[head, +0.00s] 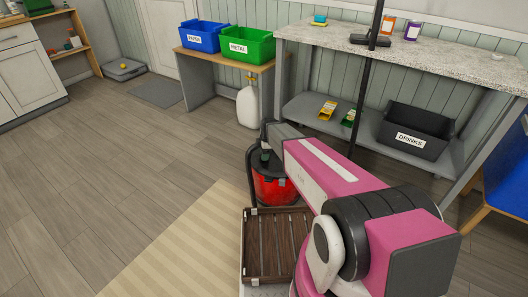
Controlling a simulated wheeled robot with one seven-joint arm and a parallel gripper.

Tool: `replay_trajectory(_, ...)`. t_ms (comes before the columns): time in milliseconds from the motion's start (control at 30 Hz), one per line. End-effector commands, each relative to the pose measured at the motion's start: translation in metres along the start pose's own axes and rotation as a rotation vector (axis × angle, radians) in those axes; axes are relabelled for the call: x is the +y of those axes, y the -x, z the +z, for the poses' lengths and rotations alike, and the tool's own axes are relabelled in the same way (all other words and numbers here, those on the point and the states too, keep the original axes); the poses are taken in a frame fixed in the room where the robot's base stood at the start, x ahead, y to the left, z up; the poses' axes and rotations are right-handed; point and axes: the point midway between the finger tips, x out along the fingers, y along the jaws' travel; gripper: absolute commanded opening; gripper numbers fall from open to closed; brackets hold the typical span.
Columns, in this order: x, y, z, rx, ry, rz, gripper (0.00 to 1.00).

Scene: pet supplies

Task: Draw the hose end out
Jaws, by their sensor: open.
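A red canister vacuum (272,189) with a dark top stands on the floor at the middle, partly hidden by my arm. A black hose (250,178) curves up along its left side towards the top. Where the hose end sits is too small and too dark to tell. My arm reaches from the lower right to just above the vacuum. My gripper (265,152) is at its far end, small and dark over the vacuum's top. It is open. I cannot tell whether it touches the hose.
A brown slatted tray (250,262) lies nearest me. Behind the vacuum stand a speckled-top table (440,62) with a low shelf, a black drinks bin (412,125), a white jug (247,105) and a black pole (361,95). The floor at left is clear.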

Motion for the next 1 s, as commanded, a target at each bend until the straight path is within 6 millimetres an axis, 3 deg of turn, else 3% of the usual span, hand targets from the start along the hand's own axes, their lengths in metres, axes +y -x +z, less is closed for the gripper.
replay_trajectory(100, 0.0, 0.0, 0.0, 0.0, 0.0, 0.0, 0.71)
replay_trajectory(267, 0.0, 0.0, 0.0, 0.0, 0.0, 0.0, 0.19)
replay_trajectory(1000, 0.0, 0.021, -0.003, 0.0, 0.0, 0.0, 0.17)
